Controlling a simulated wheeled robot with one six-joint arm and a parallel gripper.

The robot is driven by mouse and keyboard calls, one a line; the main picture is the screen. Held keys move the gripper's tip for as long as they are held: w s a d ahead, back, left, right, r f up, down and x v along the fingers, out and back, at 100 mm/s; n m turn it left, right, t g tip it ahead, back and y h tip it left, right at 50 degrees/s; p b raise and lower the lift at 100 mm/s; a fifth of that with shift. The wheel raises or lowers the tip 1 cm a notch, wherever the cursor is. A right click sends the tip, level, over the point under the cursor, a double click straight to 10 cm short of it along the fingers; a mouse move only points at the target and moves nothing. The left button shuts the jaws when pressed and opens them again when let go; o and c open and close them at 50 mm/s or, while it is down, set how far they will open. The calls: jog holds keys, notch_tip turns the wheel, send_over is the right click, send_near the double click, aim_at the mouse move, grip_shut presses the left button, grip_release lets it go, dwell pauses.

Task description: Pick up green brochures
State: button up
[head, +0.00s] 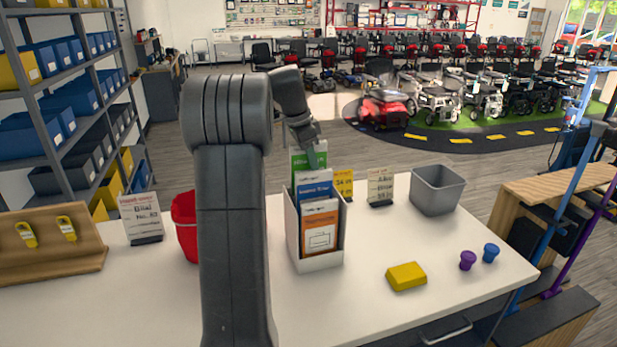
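A white holder (325,265) stands on the table with brochures in stepped slots. The green brochures (299,161) are at the back and rise highest. Blue brochures (314,187) stand in front of them, and orange ones (320,230) are at the front. My gripper (313,160) points down at the top of the green brochures and overlaps their middle and right part in the head view. Its fingers are small and dark here. I cannot tell whether they are open or shut, or whether they touch the paper.
A grey bin (437,190), a yellow block (406,276), a purple knob (467,260) and a blue knob (491,252) are on the right. A red bin (185,225) is partly behind my arm. Sign cards (380,187) stand behind the holder.

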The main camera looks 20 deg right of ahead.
jog(key=shift+f, duration=0.3)
dwell(0.4)
grip_shut()
